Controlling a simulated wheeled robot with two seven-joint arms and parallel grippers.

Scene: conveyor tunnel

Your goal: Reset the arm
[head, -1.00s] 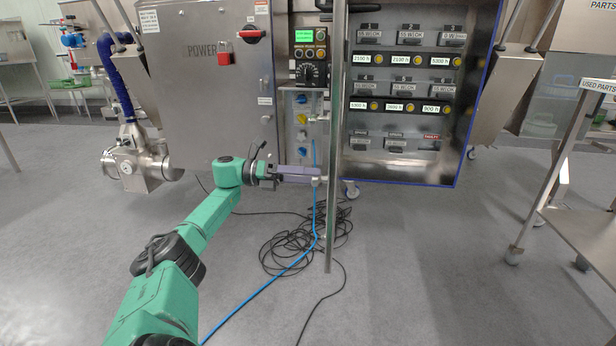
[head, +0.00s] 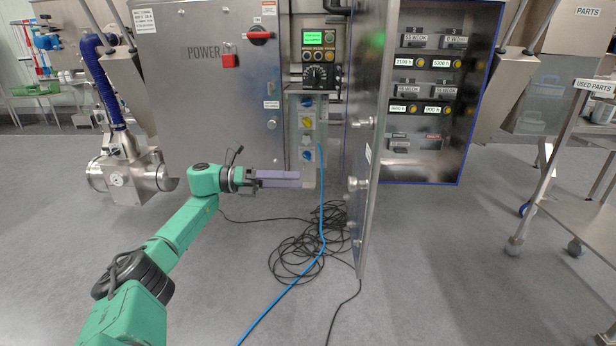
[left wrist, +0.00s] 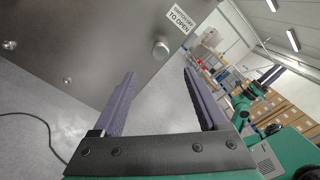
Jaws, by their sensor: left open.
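My left arm (head: 180,230) is green and reaches in from the lower left in the head view. Its gripper (head: 298,178) has purple fingers and points right, in front of the cabinet's lower middle. In the left wrist view the two purple fingers (left wrist: 158,95) stand wide apart with nothing between them. A steel door panel with a round knob (left wrist: 160,50) and a "to open" label shows beyond the fingers, and I see no contact.
The grey cabinet door (head: 215,90) with a red power switch stands behind the arm. An open door (head: 372,140) stands edge-on right of the gripper. Black cables (head: 305,250) and a blue hose (head: 285,290) lie on the floor. A steel trolley (head: 580,215) is at the right.

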